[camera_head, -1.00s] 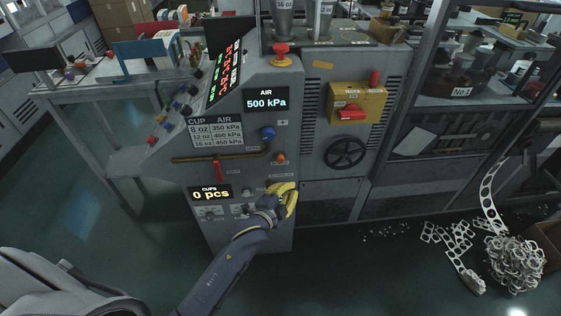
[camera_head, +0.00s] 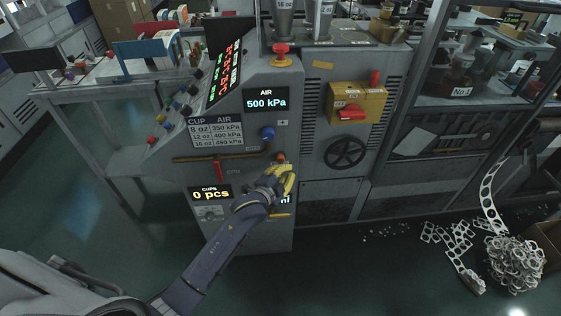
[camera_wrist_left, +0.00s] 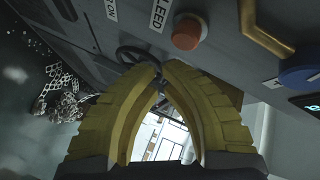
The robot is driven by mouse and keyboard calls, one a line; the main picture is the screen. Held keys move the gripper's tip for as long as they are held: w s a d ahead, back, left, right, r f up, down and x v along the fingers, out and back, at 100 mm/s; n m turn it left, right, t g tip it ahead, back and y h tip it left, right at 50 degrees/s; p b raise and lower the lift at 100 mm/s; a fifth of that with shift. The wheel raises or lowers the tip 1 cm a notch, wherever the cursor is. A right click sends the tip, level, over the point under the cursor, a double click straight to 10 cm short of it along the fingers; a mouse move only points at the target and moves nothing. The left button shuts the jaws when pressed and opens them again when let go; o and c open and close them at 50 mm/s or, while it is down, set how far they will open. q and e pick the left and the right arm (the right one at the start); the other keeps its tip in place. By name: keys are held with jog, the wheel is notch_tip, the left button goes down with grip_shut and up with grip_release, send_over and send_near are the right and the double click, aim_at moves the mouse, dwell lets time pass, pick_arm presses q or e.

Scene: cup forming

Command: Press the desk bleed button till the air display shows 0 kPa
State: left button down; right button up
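The air display (camera_head: 265,102) on the grey machine front reads 500 kPa. The orange bleed button (camera_head: 281,157) sits lower on the same panel. It shows large in the left wrist view (camera_wrist_left: 188,32), beside a label of which "LEED" is readable. My left gripper (camera_head: 289,174) has yellow fingers and is just below the button in the head view. In the left wrist view the fingertips (camera_wrist_left: 163,66) meet with nothing between them, and the button is apart from them, above and to the right. My right gripper is not in view.
A blue knob (camera_head: 267,133) is just above the bleed button. A red-handled lever (camera_head: 219,170) and pipe are to the left. A black handwheel (camera_head: 345,153) and a yellow box (camera_head: 357,102) are to the right. A red mushroom button (camera_head: 281,50) is above.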

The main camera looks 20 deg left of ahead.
pick_arm(q)
jog(key=shift+w+a, duration=0.25)
jog(key=shift+w, duration=0.2)
jog(key=shift+w, duration=0.15)
dwell(1.3)
jog(key=shift+w+a, duration=0.15)
jog(key=shift+w, duration=0.1)
jog(key=shift+w+a, duration=0.2)
jog(key=shift+w, duration=0.25)
dwell(1.1)
jog(key=shift+s, duration=0.15)
jog(key=shift+s+d, duration=0.35)
jog(key=shift+s, duration=0.35)
jog(key=shift+s, duration=0.1)
jog(key=shift+s+d, duration=0.35)
jog(key=shift+s, duration=0.4)
jog(key=shift+s+d, duration=0.3)
jog(key=shift+s, duration=0.4)
jog(key=shift+s+d, duration=0.35)
jog(key=shift+s, duration=0.4)
